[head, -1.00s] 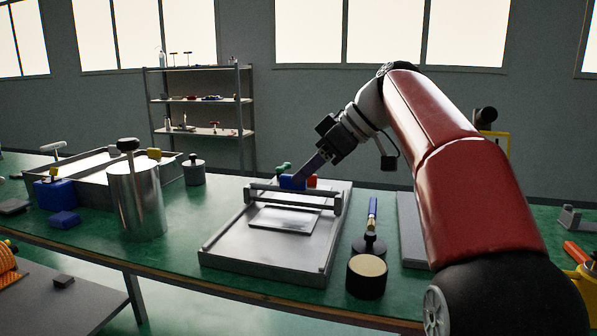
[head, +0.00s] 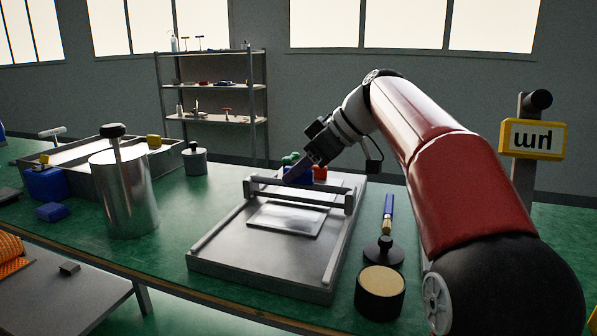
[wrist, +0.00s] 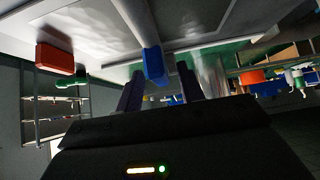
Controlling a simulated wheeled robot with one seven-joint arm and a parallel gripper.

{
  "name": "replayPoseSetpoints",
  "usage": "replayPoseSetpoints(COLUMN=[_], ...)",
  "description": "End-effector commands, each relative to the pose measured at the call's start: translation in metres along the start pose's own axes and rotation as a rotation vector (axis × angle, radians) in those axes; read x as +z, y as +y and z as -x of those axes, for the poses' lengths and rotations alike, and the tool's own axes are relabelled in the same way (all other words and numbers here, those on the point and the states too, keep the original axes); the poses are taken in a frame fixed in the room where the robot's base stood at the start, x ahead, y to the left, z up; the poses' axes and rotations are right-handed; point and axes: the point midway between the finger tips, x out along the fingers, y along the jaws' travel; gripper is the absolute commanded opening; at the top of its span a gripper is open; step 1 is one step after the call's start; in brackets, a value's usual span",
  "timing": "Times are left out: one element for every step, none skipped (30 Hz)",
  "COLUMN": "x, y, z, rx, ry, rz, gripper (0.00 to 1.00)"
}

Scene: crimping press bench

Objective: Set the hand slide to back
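A grey flat press bed (head: 240,262) lies on the green bench with a crossbar (head: 318,193) over its back part. A blue block (head: 297,179) stands at the crossbar, and a red block (head: 320,173) is just right of it. I cannot tell for sure which part is the hand slide. My gripper (head: 296,171) reaches in from the right, at the blue block. In the wrist view the blue block (wrist: 153,65) lies between my two fingertips (wrist: 160,75), with a gap visible on the right finger's side. The red block (wrist: 55,58) is to the left.
A metal cylinder (head: 126,205) and a grey tray (head: 165,165) stand to the left. A black-sided pot (head: 380,292) and a blue-handled brush (head: 387,218) are right of the press. A yellow sign (head: 532,139) stands at the far right.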

Motion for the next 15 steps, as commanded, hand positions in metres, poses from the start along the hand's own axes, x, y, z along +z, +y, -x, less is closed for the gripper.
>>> replayPoseSetpoints(x=[0.0001, 0.0, -0.0001, -0.0002, -0.0002, -0.0003, -0.0003, -0.0003, -0.0003, -0.0002, -0.0002, -0.0003, -0.0002, -0.0002, -0.0002], y=[-0.0001, 0.0, 0.0001, 0.0001, 0.0001, 0.0001, 0.0001, 0.0001, 0.0001, 0.0001, 0.0001, 0.0001, 0.0001, 0.0001, 0.0001], z=[-0.0029, -0.0037, -0.0043, -0.0045, -0.0046, -0.0045, -0.0044, -0.0044, -0.0044, -0.0043, -0.0043, -0.0043, -0.0043, -0.0042, -0.0042], rx=[0.0, 0.001, 0.001, 0.001, 0.001, 0.001, 0.001, 0.001, 0.001, 0.001, 0.001, 0.001, 0.001, 0.001, 0.001], ry=[0.0, 0.0, 0.0, 0.0, 0.0, 0.0, 0.0, 0.0, 0.0, 0.0, 0.0, 0.0, 0.0, 0.0, 0.0], rz=[0.0, 0.0, 0.0, 0.0, 0.0, 0.0, 0.0, 0.0, 0.0, 0.0, 0.0, 0.0, 0.0, 0.0, 0.0], gripper=[0.38, 0.38, 0.38, 0.38, 0.38, 0.38, 0.38, 0.38, 0.38, 0.36, 0.32, 0.26, 0.22, 0.19, 0.13])
